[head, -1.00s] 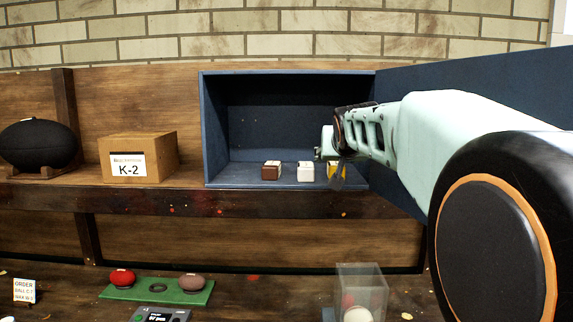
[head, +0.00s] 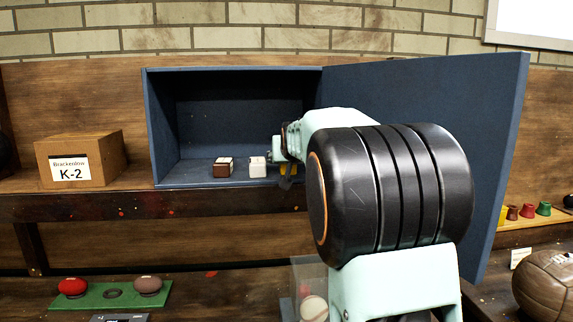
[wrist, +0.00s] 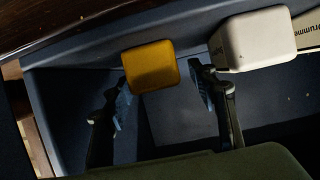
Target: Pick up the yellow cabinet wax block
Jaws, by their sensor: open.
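The yellow wax block (wrist: 151,66) sits in the open blue cabinet (head: 165,183), at the right end of a row of blocks. In the wrist view it lies just beyond and between the fingertips of my open gripper (wrist: 165,88), nearer the left finger. In the head view only a small part of the yellow block (head: 290,170) shows, mostly hidden behind my gripper (head: 284,174) and arm. The white block (head: 257,167) stands left of it in the head view, and it also shows in the wrist view (wrist: 258,40). The brown block (head: 222,167) is farther left.
The cabinet's blue door (head: 495,130) stands open on the right, behind my arm. A K-2 box (head: 105,155) rests on the shelf to the left.

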